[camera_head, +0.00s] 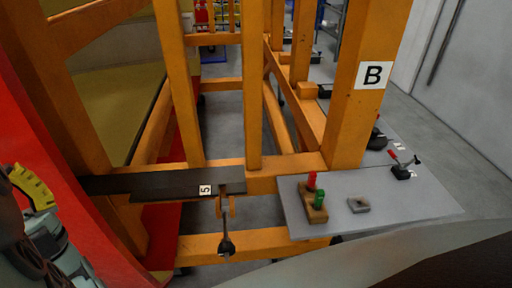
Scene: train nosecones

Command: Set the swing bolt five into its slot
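The swing bolt five (225,243) hangs down below the dark bracket plate (150,185), just right of the white label 5 (205,190). It has a dark lower end and an orange mount (225,207) near its top. The slot appears as a small notch (222,188) at the plate's right part, above the bolt; its detail is too small to tell. The bolt's shank is below the notch, not in it.
A grey shelf (420,200) holds a block with red and green parts (315,199), a small grey square piece (358,205) and a red-handled clamp (402,168). A red curved shell (85,225) stands left.

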